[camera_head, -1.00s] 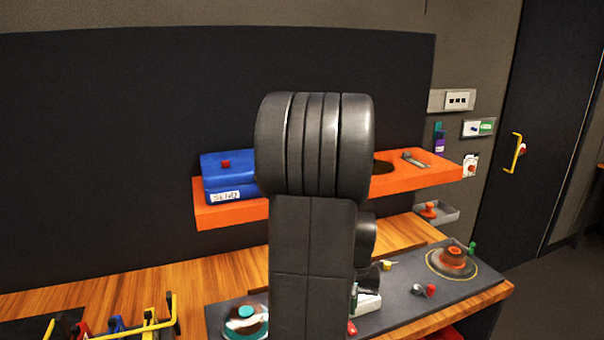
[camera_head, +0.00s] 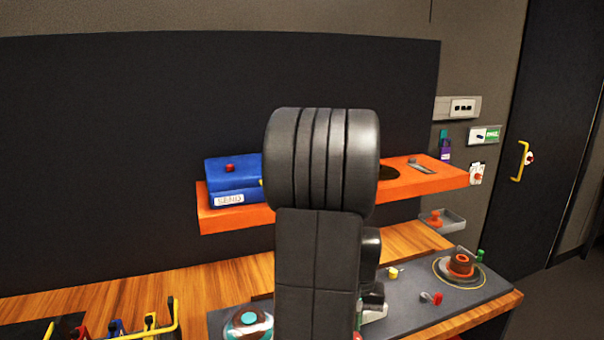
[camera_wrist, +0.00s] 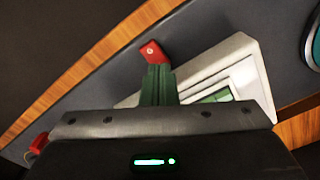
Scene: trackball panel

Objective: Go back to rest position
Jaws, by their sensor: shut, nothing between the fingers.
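My dark, ribbed arm stands upright in the middle of the head view and hides my gripper there almost wholly. In the wrist view my gripper (camera_wrist: 158,86) shows as a narrow green piece rising from the dark gripper body, its fingers together with nothing seen between them. A red block with a small white mark (camera_wrist: 152,51) shows at its tip; whether they touch I cannot tell. A white-framed device with a green screen (camera_wrist: 220,80) lies behind on the dark panel.
The dark control panel (camera_head: 420,317) with a round orange-topped trackball (camera_head: 461,264) lies on the wooden bench. An orange shelf (camera_head: 237,220) behind my arm carries a blue box (camera_head: 232,180). A yellow-handled rack (camera_head: 160,331) stands at front left. A dark door (camera_head: 560,100) is at right.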

